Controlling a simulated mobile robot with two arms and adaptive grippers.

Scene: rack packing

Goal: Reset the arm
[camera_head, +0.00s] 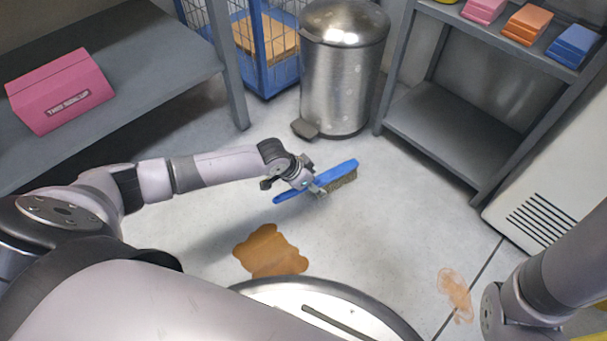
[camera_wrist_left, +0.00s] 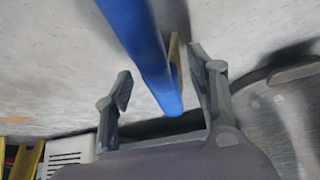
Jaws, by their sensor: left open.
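My left arm reaches in from the left in the head view. Its gripper (camera_head: 309,186) is open at a brush with a blue back and tan bristles (camera_head: 338,175). In the left wrist view, the blue brush (camera_wrist_left: 148,52) runs down between the two spread fingers of my left gripper (camera_wrist_left: 162,75). A gap shows at the left finger; I cannot tell whether the right finger touches the brush. A link of my right arm shows at the lower right of the head view, but its gripper is out of view.
A brown spill (camera_head: 268,252) and a fainter stain (camera_head: 455,292) mark the floor. A metal pedal bin (camera_head: 343,70) stands behind the brush. A grey shelf with a pink box (camera_head: 62,90) is at left, a grey rack (camera_head: 450,125) at right. Floor around the brush is clear.

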